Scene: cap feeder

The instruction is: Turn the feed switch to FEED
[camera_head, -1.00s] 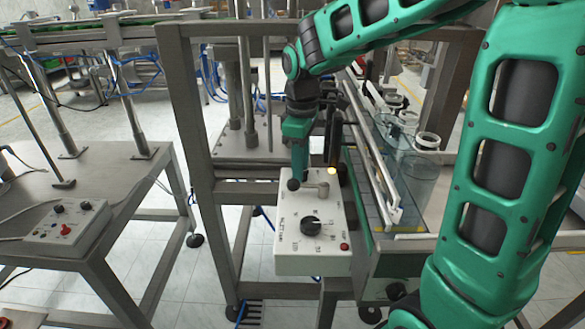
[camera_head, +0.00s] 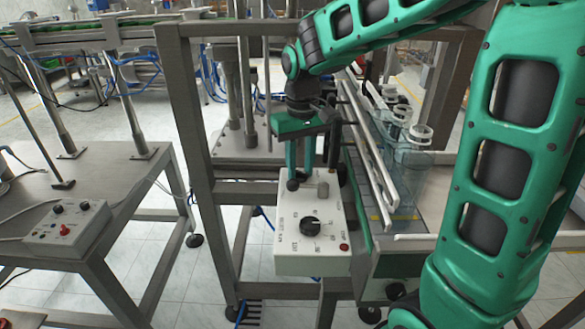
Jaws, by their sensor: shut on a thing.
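The white control box (camera_head: 312,252) stands below my arm at the centre. Its top carries a black round dial knob (camera_head: 311,223) with a white mark and printed labels too small to read. Behind the dial is the grey switch handle (camera_head: 322,190), now seen as a short stub pointing away; its far part is hidden. My gripper (camera_head: 311,172) points down over the back of the box, one green finger left of the handle and a dark one right of it. It is shut on the handle, though the contact is not clearly visible.
A red button (camera_head: 344,247) sits at the box's front right corner. A guide rail (camera_head: 377,165) and a clear tank (camera_head: 405,175) stand to the right. A steel frame post (camera_head: 186,130) stands to the left. A second control box (camera_head: 66,228) lies on the left table.

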